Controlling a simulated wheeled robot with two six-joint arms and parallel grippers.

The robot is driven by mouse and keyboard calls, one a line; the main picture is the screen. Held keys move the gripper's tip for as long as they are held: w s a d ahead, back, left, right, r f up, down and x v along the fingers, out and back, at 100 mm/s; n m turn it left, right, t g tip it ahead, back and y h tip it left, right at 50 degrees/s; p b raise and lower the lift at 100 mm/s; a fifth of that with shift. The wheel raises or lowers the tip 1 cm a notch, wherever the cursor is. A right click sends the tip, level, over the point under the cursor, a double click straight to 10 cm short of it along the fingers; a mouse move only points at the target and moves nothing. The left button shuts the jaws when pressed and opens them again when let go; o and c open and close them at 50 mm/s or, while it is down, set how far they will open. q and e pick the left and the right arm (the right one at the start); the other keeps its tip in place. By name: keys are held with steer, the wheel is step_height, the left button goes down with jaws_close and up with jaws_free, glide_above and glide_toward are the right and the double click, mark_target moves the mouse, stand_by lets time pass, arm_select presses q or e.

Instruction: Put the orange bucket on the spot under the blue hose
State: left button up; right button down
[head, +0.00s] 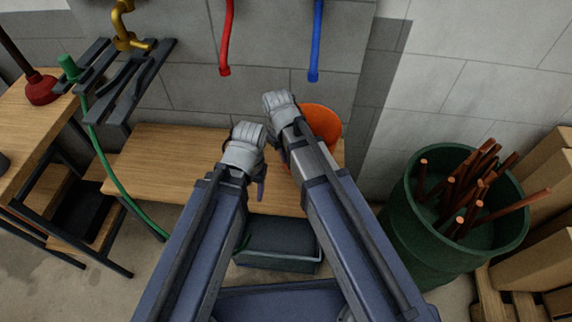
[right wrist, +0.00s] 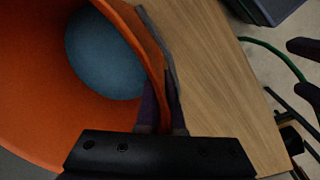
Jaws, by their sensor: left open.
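The orange bucket (head: 325,122) is at the back of the wooden bench, partly hidden behind my right arm. The blue hose (head: 316,42) hangs on the wall above it in the head view. In the right wrist view the bucket (right wrist: 40,75) has a round blue-grey area inside. My right gripper (right wrist: 162,100) has its fingers on either side of the bucket's wall, shut on it. My left gripper (head: 261,185) is open and empty, over the bench left of the bucket. I cannot tell whether the bucket touches the bench. The spot under the hose is not visible.
A red hose (head: 226,40) hangs left of the blue one. The wooden bench (head: 165,160) has free room on its left. A green barrel (head: 400,215) with copper rods stands at right. A dark bin (head: 278,245) is below the bench's front.

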steer(key=shift+f+b, duration=1.85)
steer(key=shift+f, duration=0.1)
steer(key=c, duration=1.1)
jaws_free()
steer(key=shift+o, duration=0.2)
step_height(320, 180, up, 12)
steer(key=a+p, duration=0.1)
steer(key=p, duration=1.1)
steer(key=shift+s, duration=0.35)
steer(key=shift+a, duration=0.1)
